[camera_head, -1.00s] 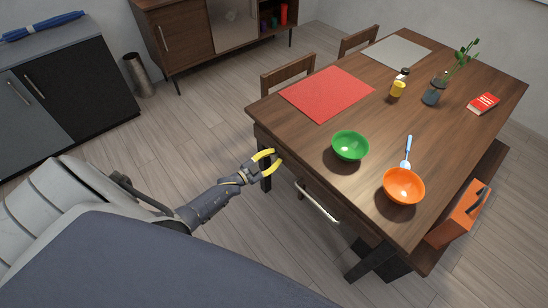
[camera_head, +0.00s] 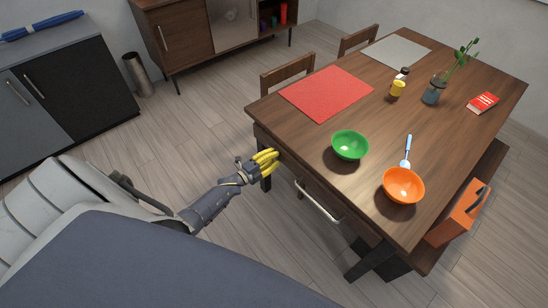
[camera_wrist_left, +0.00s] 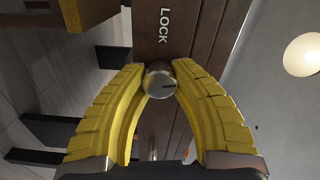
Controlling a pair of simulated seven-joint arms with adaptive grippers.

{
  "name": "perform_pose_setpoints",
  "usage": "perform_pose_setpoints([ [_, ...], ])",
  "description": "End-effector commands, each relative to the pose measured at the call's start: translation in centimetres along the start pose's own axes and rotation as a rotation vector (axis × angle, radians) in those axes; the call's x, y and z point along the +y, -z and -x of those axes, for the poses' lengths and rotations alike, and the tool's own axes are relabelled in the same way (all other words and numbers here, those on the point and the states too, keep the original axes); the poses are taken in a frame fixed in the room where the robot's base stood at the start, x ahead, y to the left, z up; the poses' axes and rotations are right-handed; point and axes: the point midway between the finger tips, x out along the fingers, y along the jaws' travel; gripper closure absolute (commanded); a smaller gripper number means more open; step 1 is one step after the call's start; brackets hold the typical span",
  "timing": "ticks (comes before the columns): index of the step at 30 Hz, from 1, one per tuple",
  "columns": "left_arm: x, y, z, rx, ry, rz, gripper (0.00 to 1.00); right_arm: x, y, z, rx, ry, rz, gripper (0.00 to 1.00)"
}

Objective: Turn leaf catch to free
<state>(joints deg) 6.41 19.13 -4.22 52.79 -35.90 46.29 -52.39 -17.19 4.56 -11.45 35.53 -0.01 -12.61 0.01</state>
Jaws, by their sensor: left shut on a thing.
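The leaf catch is a round metal knob (camera_wrist_left: 160,80) with a dark mark on its face, on the wooden side of the table (camera_head: 440,95). The word LOCK is printed on the wood by it in the left wrist view. My left gripper (camera_head: 268,160) has yellow fingers and is at the table's left edge, near a corner leg. In the left wrist view its fingertips (camera_wrist_left: 160,72) are shut on the knob, one on each side. The knob is hidden behind the fingers in the head view. My right gripper is not in view.
A green bowl (camera_head: 350,145), an orange bowl (camera_head: 403,186) and a red placemat (camera_head: 327,93) are on the tabletop. A drawer handle (camera_head: 319,202) sticks out below the edge, right of my left gripper.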

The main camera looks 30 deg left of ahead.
Motion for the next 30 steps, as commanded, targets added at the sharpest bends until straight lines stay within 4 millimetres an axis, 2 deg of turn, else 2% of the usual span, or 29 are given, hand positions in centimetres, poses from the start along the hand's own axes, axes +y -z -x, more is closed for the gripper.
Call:
perform_pose_setpoints([
  [12,-0.05,0.32,-0.23,0.006,0.005,-0.176,1.0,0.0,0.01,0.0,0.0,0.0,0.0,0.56],
  [29,0.04,0.41,-0.22,0.007,0.004,-0.203,1.0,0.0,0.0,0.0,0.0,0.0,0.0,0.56],
  [30,0.04,0.42,-0.22,0.007,0.004,-0.202,0.73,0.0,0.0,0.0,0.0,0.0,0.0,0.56],
])
